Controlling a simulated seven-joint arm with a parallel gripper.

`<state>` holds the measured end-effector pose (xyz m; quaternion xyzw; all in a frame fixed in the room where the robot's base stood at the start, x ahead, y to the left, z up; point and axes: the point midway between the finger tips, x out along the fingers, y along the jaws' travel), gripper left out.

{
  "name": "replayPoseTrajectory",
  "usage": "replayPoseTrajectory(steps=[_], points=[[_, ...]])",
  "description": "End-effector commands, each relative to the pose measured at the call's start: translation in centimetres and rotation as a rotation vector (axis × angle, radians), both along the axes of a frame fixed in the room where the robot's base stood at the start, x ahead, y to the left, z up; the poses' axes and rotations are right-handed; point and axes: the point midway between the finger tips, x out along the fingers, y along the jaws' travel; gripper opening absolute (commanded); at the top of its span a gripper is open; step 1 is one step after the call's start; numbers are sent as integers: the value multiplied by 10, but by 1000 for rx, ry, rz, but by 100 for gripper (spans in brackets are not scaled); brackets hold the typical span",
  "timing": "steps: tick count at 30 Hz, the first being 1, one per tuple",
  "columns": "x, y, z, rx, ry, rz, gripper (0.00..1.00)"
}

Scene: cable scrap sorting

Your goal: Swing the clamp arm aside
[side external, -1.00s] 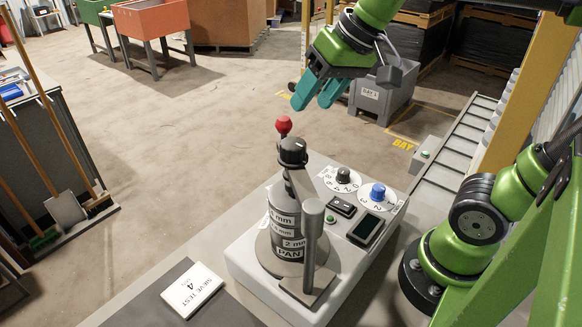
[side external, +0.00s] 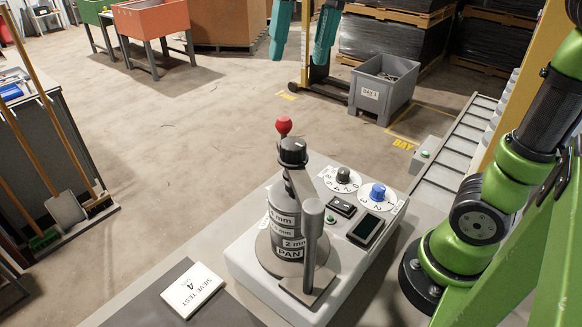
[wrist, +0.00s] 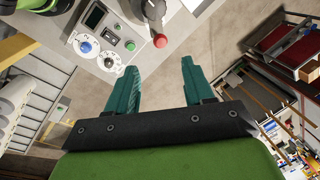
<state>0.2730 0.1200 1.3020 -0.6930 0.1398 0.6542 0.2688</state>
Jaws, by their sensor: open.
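The clamp arm (side external: 301,188) is a grey bar lying across the top of the sieve stack (side external: 285,225), running from a grey post (side external: 312,245) at the front. A black knob (side external: 293,151) sits on it over the stack, and a red ball handle (side external: 283,125) stands at its far end. In the wrist view the red ball (wrist: 160,40) shows at the top, just beyond my fingertips. My gripper (side external: 305,35) is open and empty, with teal fingers high above and behind the machine, apart from the handle. The wrist view shows both fingers (wrist: 161,68) spread apart.
The machine's panel has a black dial (side external: 343,175), a blue dial (side external: 377,192) and a small screen (side external: 366,229). A "SIEVE TEST 4" card (side external: 192,290) lies on the dark mat. A grey bin (side external: 368,98) stands on the floor behind. The space above the machine is clear.

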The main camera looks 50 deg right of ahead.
Motion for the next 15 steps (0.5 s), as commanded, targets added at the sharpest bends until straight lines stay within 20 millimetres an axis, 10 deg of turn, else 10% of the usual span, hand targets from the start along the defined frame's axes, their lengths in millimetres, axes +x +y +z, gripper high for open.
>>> replayPoseTrajectory(steps=[15], points=[[11, 17, -103, 1, 2, -1, 52]])
